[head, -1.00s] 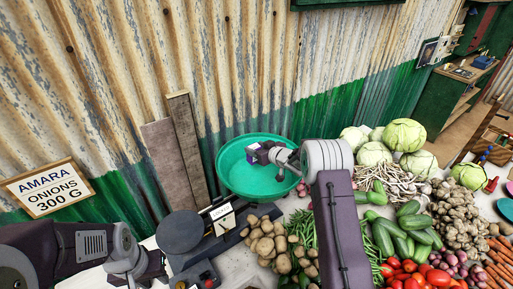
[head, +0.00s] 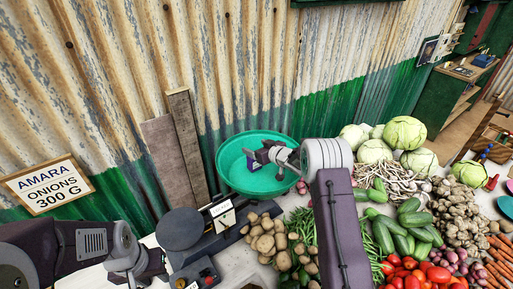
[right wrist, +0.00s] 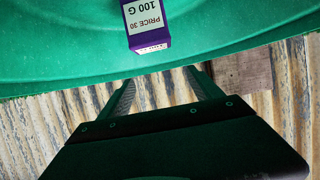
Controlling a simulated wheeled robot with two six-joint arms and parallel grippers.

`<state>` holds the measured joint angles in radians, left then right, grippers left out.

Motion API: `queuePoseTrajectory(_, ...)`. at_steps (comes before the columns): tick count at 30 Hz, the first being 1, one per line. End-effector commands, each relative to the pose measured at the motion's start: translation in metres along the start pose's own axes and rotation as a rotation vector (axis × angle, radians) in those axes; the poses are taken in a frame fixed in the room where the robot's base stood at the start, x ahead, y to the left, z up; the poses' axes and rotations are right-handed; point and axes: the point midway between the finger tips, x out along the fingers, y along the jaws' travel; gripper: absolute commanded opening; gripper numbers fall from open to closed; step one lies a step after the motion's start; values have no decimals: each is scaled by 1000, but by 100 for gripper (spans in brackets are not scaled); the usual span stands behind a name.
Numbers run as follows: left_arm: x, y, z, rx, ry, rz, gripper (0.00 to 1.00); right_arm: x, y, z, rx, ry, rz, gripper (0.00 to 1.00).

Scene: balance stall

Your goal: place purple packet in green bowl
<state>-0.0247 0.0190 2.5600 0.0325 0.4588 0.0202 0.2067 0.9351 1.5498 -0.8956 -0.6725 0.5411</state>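The green bowl (head: 232,177) stands against the wall in the middle of the head view. The purple packet (head: 252,164) is inside the bowl, just below my right gripper (head: 254,155). In the right wrist view the packet (right wrist: 147,25) shows a white label reading "PRICE 30 100 G" against the green bowl (right wrist: 60,45). There, the fingers of my right gripper (right wrist: 160,80) are spread, with nothing between them. My left gripper (head: 160,268) is low at the left, near the scale; its fingers are too unclear to read.
A dark balance scale (head: 207,236) stands left of the bowl. Potatoes (head: 265,238), cucumbers (head: 405,235), tomatoes (head: 420,272) and cabbages (head: 404,133) crowd the right side. Wooden planks (head: 183,145) lean on the wall behind. An onion sign (head: 48,186) is at the left.

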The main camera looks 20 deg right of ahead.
Motion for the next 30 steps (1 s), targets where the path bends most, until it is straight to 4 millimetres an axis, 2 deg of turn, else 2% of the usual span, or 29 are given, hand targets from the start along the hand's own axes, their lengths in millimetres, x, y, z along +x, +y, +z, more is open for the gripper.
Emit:
queuePoseTrajectory(6,-11,0,-1,0,0,0,36,-9,0,-16,-2,1,0,74)
queuePoseTrajectory(7,-4,0,-1,0,1,0,36,-14,1,-11,0,0,2,74)
queuePoseTrajectory(15,11,0,1,0,0,0,36,-85,2,-10,0,2,3,74)
queuePoseTrajectory(19,14,0,2,0,0,0,36,-110,1,-11,0,1,2,74)
queuePoseTrajectory(24,14,0,2,0,0,0,36,-124,0,-11,0,0,0,74)
queuePoseTrajectory(30,14,0,1,0,0,0,36,-125,0,-11,0,-1,-1,74)
